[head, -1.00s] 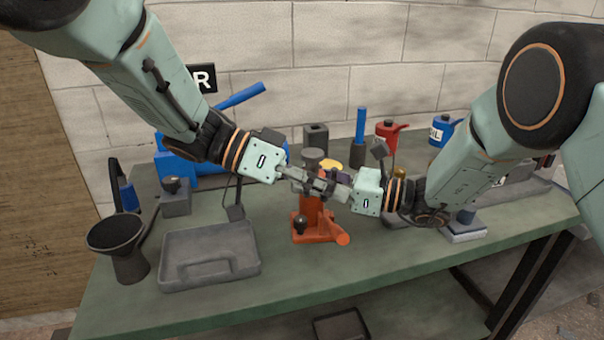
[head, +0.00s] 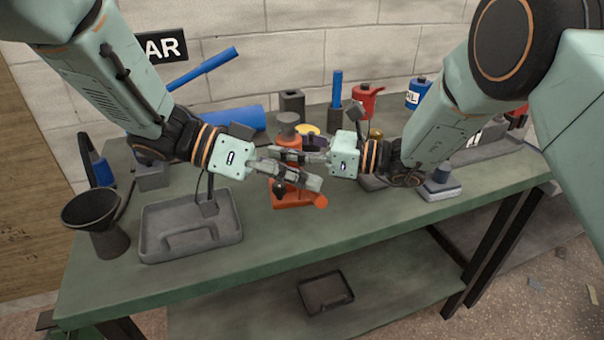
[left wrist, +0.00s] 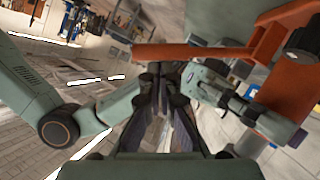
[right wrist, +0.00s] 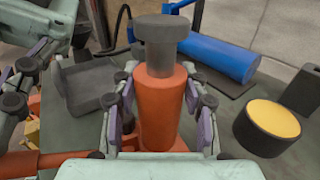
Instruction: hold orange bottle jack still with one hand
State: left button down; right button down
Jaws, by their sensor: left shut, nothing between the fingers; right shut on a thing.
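The orange bottle jack (head: 291,199) stands upright on the green bench, with a grey round top (head: 288,123). My right gripper (head: 276,153) is shut around its orange body; the right wrist view shows the fingers on both sides of that body (right wrist: 160,110), below the grey top (right wrist: 161,30). My left gripper (head: 316,184) is shut and empty, in front of the jack and hiding part of its body. In the left wrist view its closed fingertips (left wrist: 162,78) are close to an orange bar (left wrist: 185,52) of the jack; contact cannot be told.
A grey tray (head: 160,245) and a dark funnel (head: 92,212) are at the left. The bench front is clear.

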pick_arm(q)
jog(key=shift+s+f, duration=0.2)
jog(key=shift+f, duration=0.05)
jog(key=shift+s+d+f, duration=0.1)
jog(key=shift+s+f, duration=0.3)
jog(key=shift+f, duration=0.35)
jog(key=shift+s+f, duration=0.45)
jog(key=shift+f, duration=0.35)
jog(key=shift+s+d+f, duration=0.1)
jog(key=shift+s+f, duration=0.3)
jog(key=shift+f, duration=0.35)
jog(key=shift+s+f, duration=0.1)
jog(key=r, duration=0.4)
jog(key=shift+d+r, duration=0.1)
jog(key=shift+d, duration=0.25)
send_near(315, 198)
jog(key=shift+s+a+r, duration=0.1)
jog(key=shift+s+r, duration=0.4)
jog(key=shift+s, duration=0.4)
jog(key=shift+f, duration=0.1)
